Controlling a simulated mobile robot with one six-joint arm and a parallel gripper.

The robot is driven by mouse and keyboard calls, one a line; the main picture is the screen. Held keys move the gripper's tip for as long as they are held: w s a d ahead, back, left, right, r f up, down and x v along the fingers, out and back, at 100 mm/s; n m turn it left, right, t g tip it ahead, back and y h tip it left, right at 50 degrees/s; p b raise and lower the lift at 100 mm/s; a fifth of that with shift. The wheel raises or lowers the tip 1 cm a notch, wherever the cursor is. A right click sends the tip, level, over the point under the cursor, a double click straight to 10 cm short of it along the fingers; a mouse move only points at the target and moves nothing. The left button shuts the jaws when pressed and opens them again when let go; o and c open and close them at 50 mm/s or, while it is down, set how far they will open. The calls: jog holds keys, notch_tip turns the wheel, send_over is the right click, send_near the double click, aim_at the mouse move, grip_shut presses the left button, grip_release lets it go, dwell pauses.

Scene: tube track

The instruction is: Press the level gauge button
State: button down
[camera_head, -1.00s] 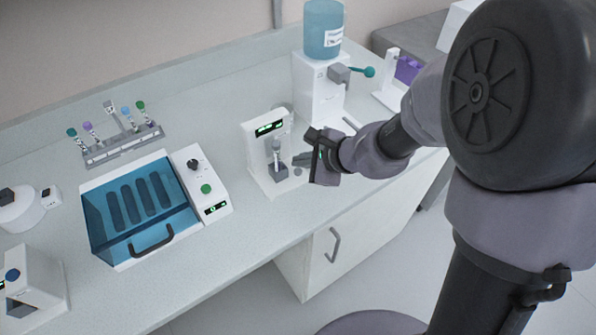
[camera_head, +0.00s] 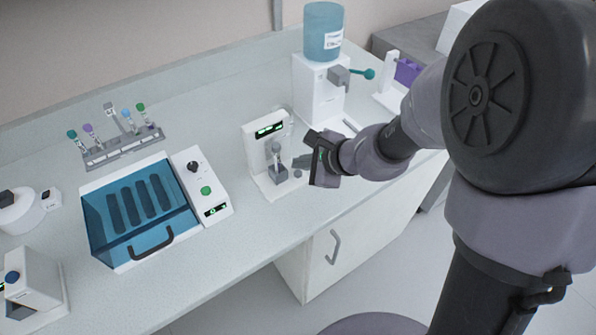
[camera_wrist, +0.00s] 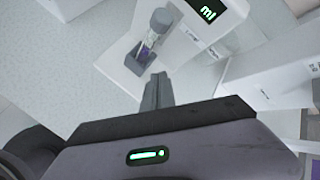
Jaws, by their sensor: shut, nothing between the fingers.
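The level gauge (camera_head: 256,148) is a white upright stand with a green-lit display, in the middle of the counter in the head view. A capped tube (camera_head: 276,155) stands upright in its grey holder. A small grey round spot, perhaps the button (camera_head: 297,174), shows on the base right of the tube. In the wrist view the gauge's white body (camera_wrist: 180,48) shows a display reading "ml", with the tube (camera_wrist: 155,32) beside it. My gripper (camera_head: 300,162) is shut and empty, close to the gauge's right side. In the wrist view its fingertips (camera_wrist: 158,84) are together near the tube holder. I cannot tell whether they touch anything.
A dispenser (camera_head: 318,85) with a blue bottle stands behind the gauge. A blue-lidded device (camera_head: 140,208) and a tube rack (camera_head: 122,148) are to the left. A purple item (camera_head: 408,70) sits at back right. The counter's front edge is close.

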aim_at(301, 176)
jog(key=shift+f, duration=0.1)
dwell(0.7)
jog(key=shift+f+b, duration=0.3)
jog(key=shift+b, duration=0.35)
jog(key=shift+f+b, duration=0.5)
jog(key=shift+b, duration=0.05)
dwell(0.3)
jog(key=shift+r, duration=0.1)
jog(key=shift+r+p, duration=0.65)
jog(key=shift+r, duration=0.15)
jog(key=shift+r, duration=0.1)
notch_tip(301, 176, up, 5)
jog(key=p, duration=0.4)
